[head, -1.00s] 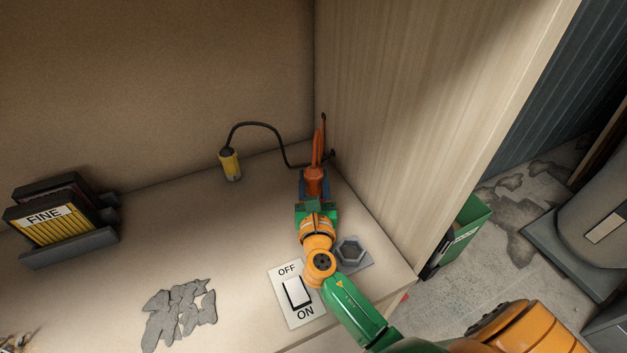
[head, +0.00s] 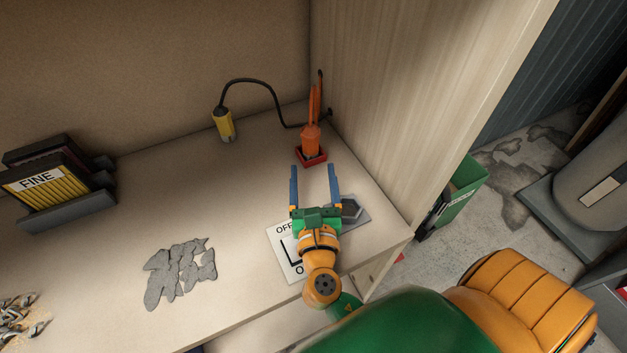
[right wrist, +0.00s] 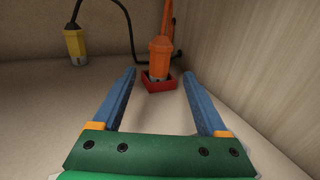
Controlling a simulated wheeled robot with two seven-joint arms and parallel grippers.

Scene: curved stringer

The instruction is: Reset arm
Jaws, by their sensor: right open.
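My right gripper (head: 314,172) is open and empty over the workbench, its blue fingers spread and pointing at the back corner. It also shows in the right wrist view (right wrist: 159,88). An orange tool (head: 310,139) stands upright in a red holder (head: 312,160) in that corner, just past the fingertips and apart from them. The right wrist view shows the orange tool (right wrist: 160,55) and the red holder (right wrist: 159,82) between and beyond the fingers. My left gripper is not in view.
A yellow tool (head: 223,125) on a black cord stands left of the corner. An OFF/ON switch plate (head: 283,245) and a grey hexagon block (head: 351,211) lie partly under my arm. Grey flat pieces (head: 180,270) and a FINE box (head: 45,185) are left. A wooden side wall (head: 410,100) bounds the right.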

